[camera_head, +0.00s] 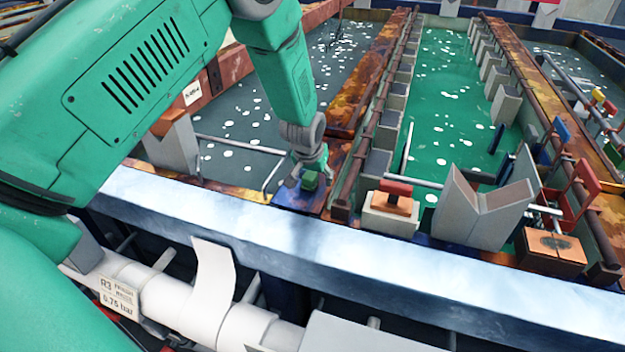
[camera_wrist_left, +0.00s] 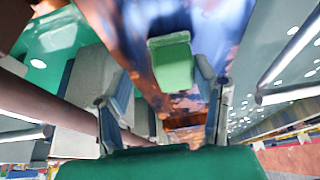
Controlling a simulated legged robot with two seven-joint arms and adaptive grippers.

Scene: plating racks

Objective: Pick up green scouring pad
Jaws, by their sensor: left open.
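The green scouring pad (camera_head: 310,180) is a small green block on the blue, rust-stained ledge at the near end of the divider between two tanks. It also shows in the left wrist view (camera_wrist_left: 172,62), upper middle, between the lines of the two fingers. My left gripper (camera_head: 312,162) points down right over the pad, with its fingers apart. In the left wrist view the open fingers (camera_wrist_left: 165,85) stand to the left and right of the pad. I cannot tell whether they touch it. My right gripper is in neither view.
A long pale metal rail (camera_head: 270,235) runs along the front of the tanks. A red-handled block (camera_head: 396,190) and a pale V-shaped bracket (camera_head: 484,208) stand right of the pad. A green-liquid tank (camera_head: 450,90) lies behind, and a thin pipe (camera_head: 240,144) runs to the left.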

